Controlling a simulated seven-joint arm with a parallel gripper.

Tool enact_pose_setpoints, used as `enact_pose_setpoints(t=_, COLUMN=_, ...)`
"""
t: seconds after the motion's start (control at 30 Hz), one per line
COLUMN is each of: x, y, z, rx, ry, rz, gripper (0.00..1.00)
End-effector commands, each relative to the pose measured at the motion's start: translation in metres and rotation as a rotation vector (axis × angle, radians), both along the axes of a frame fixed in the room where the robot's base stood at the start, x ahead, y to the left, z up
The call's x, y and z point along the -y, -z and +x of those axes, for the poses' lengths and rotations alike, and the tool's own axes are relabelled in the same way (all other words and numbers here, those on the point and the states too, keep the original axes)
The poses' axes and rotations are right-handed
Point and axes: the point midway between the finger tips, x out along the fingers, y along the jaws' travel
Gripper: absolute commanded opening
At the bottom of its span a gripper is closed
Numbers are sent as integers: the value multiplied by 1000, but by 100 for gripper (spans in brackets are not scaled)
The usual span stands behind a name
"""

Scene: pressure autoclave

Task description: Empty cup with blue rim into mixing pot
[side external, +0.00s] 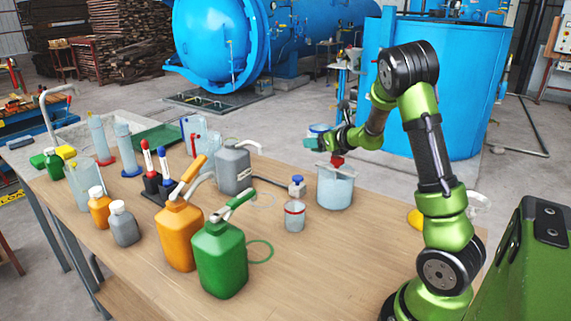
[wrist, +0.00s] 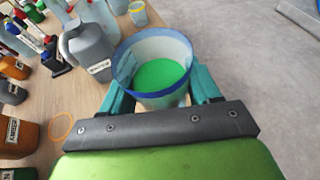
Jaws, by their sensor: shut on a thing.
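The cup with the blue rim (wrist: 125,58) is held between the teal fingers of my gripper (wrist: 160,92). It has green contents visible inside and looks roughly upright. In the side external view the cup (side external: 318,129) is up in the air, with my gripper (side external: 320,142) shut on its side. A wide clear pot (side external: 335,190), which looks like the mixing pot, stands on the table below my gripper. A red piece (side external: 337,162) shows at the pot's mouth, just under my gripper. I cannot see the pot in the wrist view.
A small cup with a red band (side external: 294,216) and a blue-topped piece stand left of the pot. A grey jug (side external: 232,168), an orange jug (side external: 180,235) and a green jug (side external: 220,258) stand further left. The wooden table (side external: 330,260) is bare in front of the pot.

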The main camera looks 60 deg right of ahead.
Motion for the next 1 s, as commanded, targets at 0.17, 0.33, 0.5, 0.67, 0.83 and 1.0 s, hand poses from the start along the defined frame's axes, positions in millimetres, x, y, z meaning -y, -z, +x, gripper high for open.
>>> enact_pose_setpoints(t=0.17, x=59, y=-13, z=-10, rx=-1, ry=214, rz=-7, gripper=24)
enact_pose_setpoints(t=0.33, x=76, y=-16, z=-17, rx=-4, ry=395, rz=-8, gripper=24)
enact_pose_setpoints(t=0.5, x=58, y=-8, z=-25, rx=-5, ry=541, rz=-10, gripper=24)
enact_pose_setpoints(t=0.67, x=32, y=-10, z=-36, rx=0, ry=656, rz=-15, gripper=24)
enact_pose_setpoints(t=0.83, x=0, y=-12, z=-43, rx=-1, ry=747, rz=-15, gripper=24)
enact_pose_setpoints(t=1.0, x=-31, y=-3, z=-46, rx=3, ry=800, rz=-6, gripper=24)
